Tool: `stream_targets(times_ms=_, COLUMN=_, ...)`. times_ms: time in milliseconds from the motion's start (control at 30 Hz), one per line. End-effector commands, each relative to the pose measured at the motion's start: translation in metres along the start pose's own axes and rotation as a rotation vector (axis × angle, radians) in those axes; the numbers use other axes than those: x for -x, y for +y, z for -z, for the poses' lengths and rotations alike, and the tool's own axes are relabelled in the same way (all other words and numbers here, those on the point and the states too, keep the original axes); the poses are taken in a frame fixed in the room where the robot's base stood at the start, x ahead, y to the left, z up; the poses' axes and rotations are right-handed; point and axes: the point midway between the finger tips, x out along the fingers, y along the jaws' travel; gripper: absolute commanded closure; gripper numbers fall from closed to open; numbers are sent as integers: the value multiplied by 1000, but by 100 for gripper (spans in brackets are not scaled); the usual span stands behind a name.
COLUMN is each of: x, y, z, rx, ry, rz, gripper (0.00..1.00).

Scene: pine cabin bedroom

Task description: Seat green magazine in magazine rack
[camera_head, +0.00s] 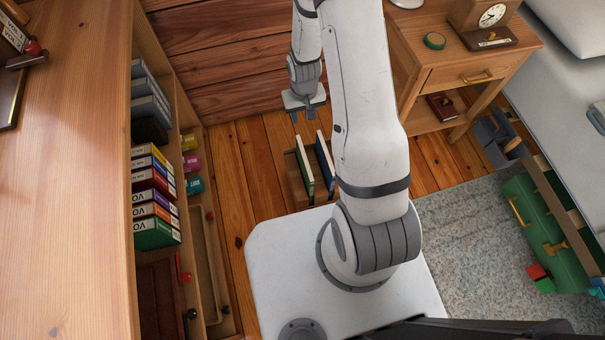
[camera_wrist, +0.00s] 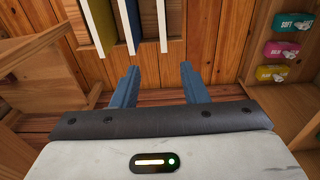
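The green magazine (camera_head: 304,162) stands nearly upright at the low wooden magazine rack (camera_head: 292,182) on the floor. A blue magazine (camera_head: 325,158) stands beside it, to its right. How deep the green one sits is hidden. In the wrist view, a yellow-green cover (camera_wrist: 99,22), the blue magazine (camera_wrist: 132,12) and a third pale edge (camera_wrist: 162,24) show at the top. I cannot tell for sure that the third edge is the green magazine. My gripper (camera_head: 307,114) is open and empty, beyond the magazines and apart from them; its two fingers (camera_wrist: 158,82) show in the wrist view.
A shelf unit (camera_head: 166,80) with several volumes (camera_head: 155,200) stands at left, with coloured boxes (camera_head: 191,163) low in it. A nightstand (camera_head: 425,60) stands right of my arm. A green case (camera_head: 545,235) lies on the rug (camera_head: 460,220). Wooden floor (camera_head: 240,165) left of the rack is clear.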

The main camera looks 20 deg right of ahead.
Motion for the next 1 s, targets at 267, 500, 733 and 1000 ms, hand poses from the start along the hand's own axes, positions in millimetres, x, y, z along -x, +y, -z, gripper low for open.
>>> stream_targets(times_ms=267, x=-148, y=-4, z=-24, rx=-1, ry=-46, rz=10, gripper=60)
stream_targets(times_ms=500, x=-183, y=-5, z=-32, rx=0, ry=-51, rz=14, gripper=60)
stream_targets(times_ms=733, x=-203, y=-5, z=-34, rx=-2, ry=-51, rz=14, gripper=60)
stream_targets(times_ms=1000, x=-218, y=-5, z=-35, rx=-2, ry=-51, rz=14, gripper=60)
